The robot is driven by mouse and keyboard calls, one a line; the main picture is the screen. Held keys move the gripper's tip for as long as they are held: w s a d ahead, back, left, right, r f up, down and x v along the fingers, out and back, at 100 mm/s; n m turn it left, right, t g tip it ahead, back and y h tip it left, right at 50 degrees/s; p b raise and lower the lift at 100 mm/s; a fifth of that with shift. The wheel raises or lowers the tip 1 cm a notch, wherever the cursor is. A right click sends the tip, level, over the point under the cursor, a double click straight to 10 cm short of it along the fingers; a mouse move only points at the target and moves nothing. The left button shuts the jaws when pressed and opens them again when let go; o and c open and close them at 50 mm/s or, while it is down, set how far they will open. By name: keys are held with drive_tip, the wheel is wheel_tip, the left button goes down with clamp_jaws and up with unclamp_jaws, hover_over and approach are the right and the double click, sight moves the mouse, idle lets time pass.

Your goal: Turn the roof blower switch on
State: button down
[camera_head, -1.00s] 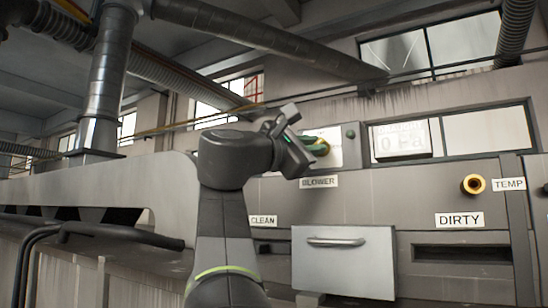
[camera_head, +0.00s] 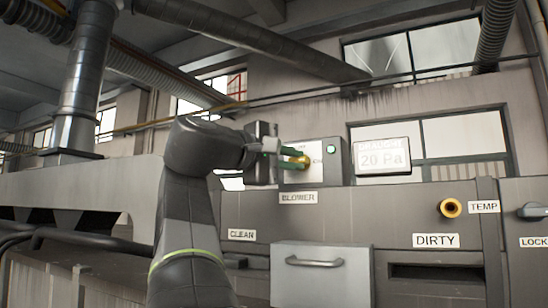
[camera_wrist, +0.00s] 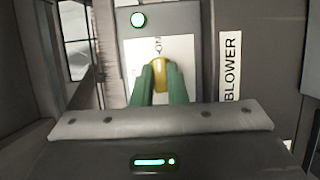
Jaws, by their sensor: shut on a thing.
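The blower switch box (camera_head: 322,172) is grey with a white plate and stands above the BLOWER label (camera_head: 298,197). Its yellow knob (camera_wrist: 160,74) shows in the wrist view between my green fingertips. My gripper (camera_head: 299,157) is shut on this knob, which partly hides it. A round lamp (camera_head: 331,149) on the box is lit green, and it also shows lit in the wrist view (camera_wrist: 138,19). Part of the lettering on the plate shows just beyond the knob in the wrist view; the fingers hide the rest.
A draught display (camera_head: 383,157) right of the switch box reads 20 Pa. Another yellow-ringed knob (camera_head: 451,208) sits by the TEMP label. A drawer with a handle (camera_head: 315,262) stands below, left of the DIRTY slot (camera_head: 436,271). Wide ducts run overhead.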

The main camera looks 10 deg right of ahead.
idle(0.5)
drive_tip(key=c, duration=1.4)
unclamp_jaws()
drive_tip(key=shift+c, duration=0.2)
drive_tip(key=b+v, duration=0.2)
drive_tip(key=v, duration=1.1)
drive_tip(key=shift+s+a, duration=0.2)
drive_tip(key=shift+a, duration=0.15)
drive_tip(key=shift+d, duration=0.1)
drive_tip(key=shift+p+x, duration=1)
drive_tip(key=shift+x, duration=5.75)
